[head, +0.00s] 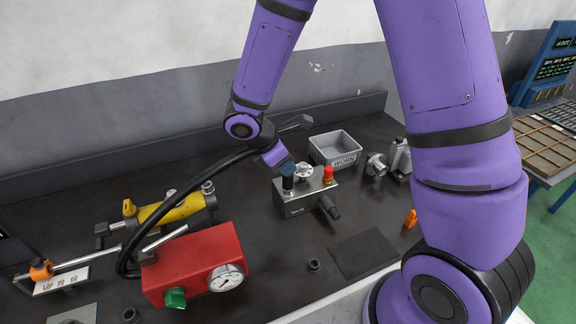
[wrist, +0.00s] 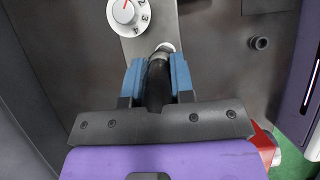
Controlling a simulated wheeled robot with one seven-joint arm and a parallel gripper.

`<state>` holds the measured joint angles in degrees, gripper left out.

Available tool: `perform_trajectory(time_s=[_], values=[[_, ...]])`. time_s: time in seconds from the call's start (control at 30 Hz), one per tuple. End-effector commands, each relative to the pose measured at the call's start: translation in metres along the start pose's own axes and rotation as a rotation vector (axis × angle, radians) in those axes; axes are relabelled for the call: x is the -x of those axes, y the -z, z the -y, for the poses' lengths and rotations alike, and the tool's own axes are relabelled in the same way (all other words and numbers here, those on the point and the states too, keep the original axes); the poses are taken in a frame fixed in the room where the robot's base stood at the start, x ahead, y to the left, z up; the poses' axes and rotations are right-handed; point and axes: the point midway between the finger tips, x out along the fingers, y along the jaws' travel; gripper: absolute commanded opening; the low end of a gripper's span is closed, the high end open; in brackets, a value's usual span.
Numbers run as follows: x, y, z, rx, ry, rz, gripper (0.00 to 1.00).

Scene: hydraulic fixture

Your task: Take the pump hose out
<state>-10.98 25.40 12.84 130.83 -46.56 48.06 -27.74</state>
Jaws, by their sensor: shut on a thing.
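The pump hose (head: 190,185) is a black hose that arcs from the red pump (head: 195,262) up to my gripper (head: 287,174). In the wrist view my gripper (wrist: 157,70) has its blue fingers shut on the black hose end (wrist: 156,86), one finger on each side. The hose end meets a pale ring on the grey fixture block (wrist: 138,45), beside a white numbered dial (wrist: 124,12). In the head view the block (head: 300,202) stands under my gripper. I cannot tell whether the hose end is still seated in its port.
A grey bin (head: 336,148) stands behind the block and a red knob (head: 328,174) is on its right end. A yellow cylinder (head: 172,208) lies at left. A dark mat (head: 365,255), a small black ring (head: 314,265) and an orange part (head: 410,219) lie in front and right.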

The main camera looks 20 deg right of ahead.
Motion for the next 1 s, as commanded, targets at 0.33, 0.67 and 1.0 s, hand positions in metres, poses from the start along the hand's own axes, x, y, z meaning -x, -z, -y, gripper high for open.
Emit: perform_trajectory(time_s=[0.33,0.67,1.0], values=[[0.011,-0.007,0.0,-0.001,-0.001,0.001,0.0],[0.024,-0.013,0.0,-0.001,-0.001,-0.001,0.0],[0.036,-0.021,0.0,-0.001,-0.002,-0.001,0.0]])
